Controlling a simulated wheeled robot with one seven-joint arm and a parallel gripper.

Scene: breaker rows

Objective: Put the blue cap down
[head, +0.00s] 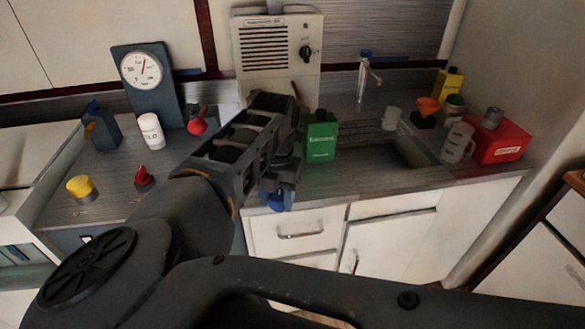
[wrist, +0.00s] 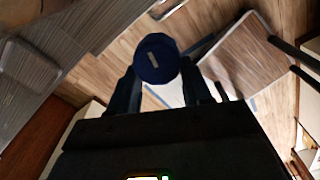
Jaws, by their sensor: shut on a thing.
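My gripper (head: 278,188) is shut on the blue cap (wrist: 157,58). In the wrist view the cap is a dark blue disc with a pale mark, held between the two fingertips. In the head view only a bit of blue (head: 277,204) shows below the fingers, in front of the counter's front edge and the white drawers. The wrist view shows wooden floor beyond the cap, so it is held in the air. My arm hides part of the counter.
The counter (head: 110,183) holds a yellow-topped button (head: 80,187), red knobs, a white bottle (head: 150,131), a dial gauge (head: 141,69) and a green container (head: 321,137). A sink (head: 405,150) and red can (head: 500,143) are at the right. Some counter is bare at the left.

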